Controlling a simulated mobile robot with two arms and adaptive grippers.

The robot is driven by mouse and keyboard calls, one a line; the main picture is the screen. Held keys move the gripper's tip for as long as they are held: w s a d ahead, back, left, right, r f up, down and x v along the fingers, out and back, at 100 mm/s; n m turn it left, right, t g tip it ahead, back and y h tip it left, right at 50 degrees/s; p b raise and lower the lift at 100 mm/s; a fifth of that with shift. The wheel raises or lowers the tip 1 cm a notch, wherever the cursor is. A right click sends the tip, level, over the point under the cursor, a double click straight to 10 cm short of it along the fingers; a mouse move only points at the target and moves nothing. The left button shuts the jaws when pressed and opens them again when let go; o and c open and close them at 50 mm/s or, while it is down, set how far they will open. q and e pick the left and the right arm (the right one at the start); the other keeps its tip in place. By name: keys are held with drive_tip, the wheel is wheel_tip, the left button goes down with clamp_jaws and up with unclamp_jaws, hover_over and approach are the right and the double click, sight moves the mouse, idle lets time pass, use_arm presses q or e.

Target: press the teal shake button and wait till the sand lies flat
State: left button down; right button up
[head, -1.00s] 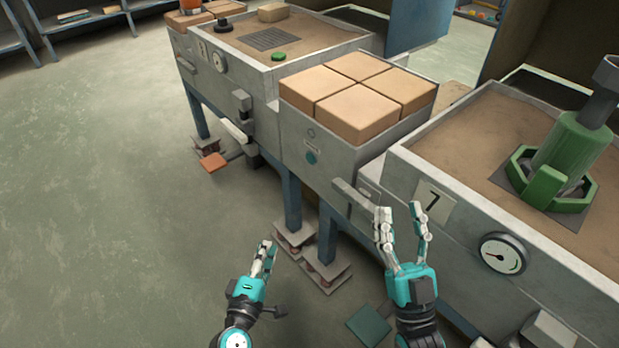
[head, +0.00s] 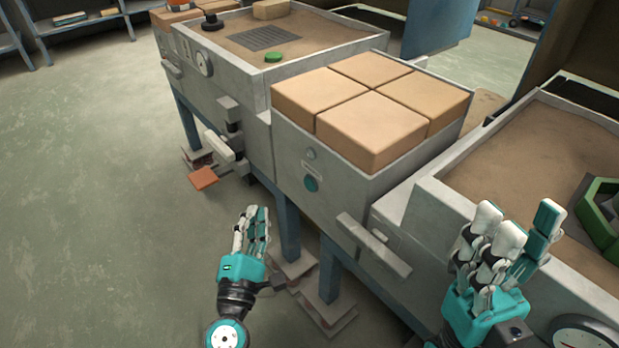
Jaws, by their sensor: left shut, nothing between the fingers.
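A round teal button (head: 311,184) sits on the front face of the middle grey unit, below a small grey knob. My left gripper (head: 256,218) is shut and empty, low and to the left of the button, apart from it. My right gripper (head: 522,226) is open and empty, to the right of the button and in front of the near sand bin. Brown sand (head: 528,150) fills the near bin and looks mostly level; part of it is hidden behind my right gripper. Sand (head: 325,36) also shows in the far bin.
Several tan blocks (head: 372,120) sit on top of the middle unit. A grey bar handle (head: 373,246) juts from its front, right of the button. A green clamp (head: 600,208) stands in the near bin. The floor at left is clear.

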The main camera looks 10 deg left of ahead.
sight(310, 184)
use_arm(q)
drive_tip(key=shift+s, duration=0.1)
drive_tip(key=w+d, duration=0.6)
drive_tip(key=shift+w, duration=0.15)
idle(0.4)
drive_tip(key=shift+d, duration=0.15)
idle(1.2)
drive_tip(key=shift+w+d, duration=0.25)
drive_tip(key=shift+w, duration=0.05)
drive_tip(key=shift+w+d, duration=0.3)
idle(0.7)
drive_tip(key=shift+s+a, duration=0.1)
idle(0.3)
drive_tip(key=shift+s+a+p, duration=0.4)
drive_tip(key=shift+s+a, duration=0.05)
drive_tip(key=shift+s, duration=0.05)
